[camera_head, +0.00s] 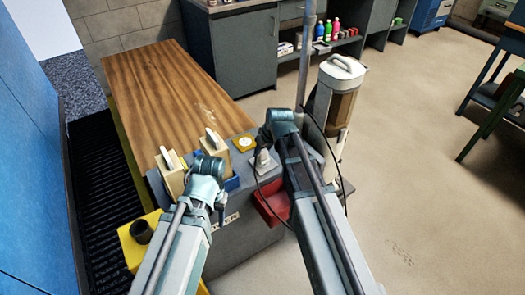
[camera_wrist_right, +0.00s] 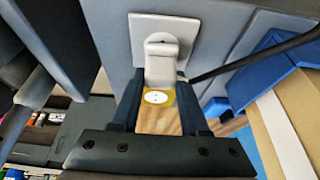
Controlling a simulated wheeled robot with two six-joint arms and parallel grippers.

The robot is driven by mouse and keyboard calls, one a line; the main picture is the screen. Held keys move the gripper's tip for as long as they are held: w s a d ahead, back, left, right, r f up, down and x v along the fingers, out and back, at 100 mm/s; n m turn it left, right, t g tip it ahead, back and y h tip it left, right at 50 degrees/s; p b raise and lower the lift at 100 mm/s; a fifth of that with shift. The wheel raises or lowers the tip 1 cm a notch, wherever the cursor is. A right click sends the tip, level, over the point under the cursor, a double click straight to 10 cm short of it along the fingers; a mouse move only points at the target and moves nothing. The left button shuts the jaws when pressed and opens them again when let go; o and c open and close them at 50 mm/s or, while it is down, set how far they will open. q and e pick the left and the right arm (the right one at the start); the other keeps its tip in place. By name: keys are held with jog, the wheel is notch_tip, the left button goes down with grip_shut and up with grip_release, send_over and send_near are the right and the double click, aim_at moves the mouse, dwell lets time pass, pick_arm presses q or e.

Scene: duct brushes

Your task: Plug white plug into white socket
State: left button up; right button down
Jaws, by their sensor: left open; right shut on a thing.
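My right gripper (camera_wrist_right: 161,82) is shut on a white plug (camera_wrist_right: 160,66), with one dark finger on each side of it. The white socket (camera_wrist_right: 190,24) is a square plate with a round middle on a grey surface, right behind the plug in the right wrist view. The plug overlaps the plate; whether it is seated or just in front, I cannot tell. In the head view the right gripper (camera_head: 263,146) is above the white socket (camera_head: 265,168). My left gripper (camera_head: 220,202) hangs nearer and to the left, open; its fingertips are largely hidden.
A yellow piece with a white round face (camera_head: 243,143) lies beyond the plug. Beige handled blocks (camera_head: 172,172) and a blue box (camera_head: 232,183) stand left. A black cable (camera_wrist_right: 255,52) runs from the right. A red bin (camera_head: 272,205) is below; the wooden tabletop (camera_head: 160,85) is mostly clear.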

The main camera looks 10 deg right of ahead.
jog(key=shift+f+b, duration=0.6)
jog(key=shift+f, duration=0.05)
jog(key=shift+c, duration=1.7)
grip_release()
jog(key=shift+r, duration=0.1)
jog(key=p+v, duration=1.3)
jog(key=shift+r, duration=0.35)
jog(key=shift+s, duration=0.15)
